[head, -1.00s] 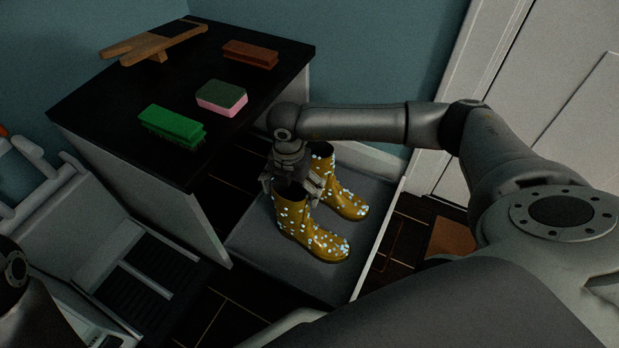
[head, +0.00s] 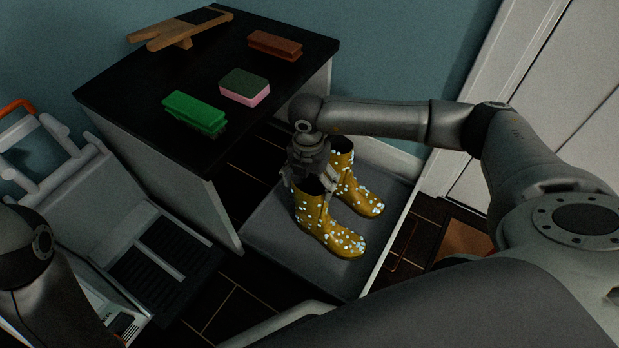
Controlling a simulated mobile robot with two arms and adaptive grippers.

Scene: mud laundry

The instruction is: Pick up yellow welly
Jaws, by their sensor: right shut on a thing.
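Two yellow wellies with pale spots are side by side over a grey tray, toes toward the lower right. The nearer yellow welly (head: 324,226) is upright, with my right gripper (head: 311,181) at the top of its shaft. The gripper is shut on this welly; the fingertips are partly hidden by the shaft and the dark opening. The farther yellow welly (head: 357,190) stands just behind, partly hidden by the gripper and the nearer welly. I cannot tell whether the nearer sole touches the tray. My left gripper is not in view; only part of that arm shows at the lower left.
The grey tray (head: 272,255) has a raised pale edge on its right. A black-topped bench (head: 150,100) beside it holds a green brush (head: 195,112), a sponge (head: 245,87), a brown brush (head: 275,45) and a wooden boot jack (head: 180,28). A white step stool (head: 75,190) stands at left.

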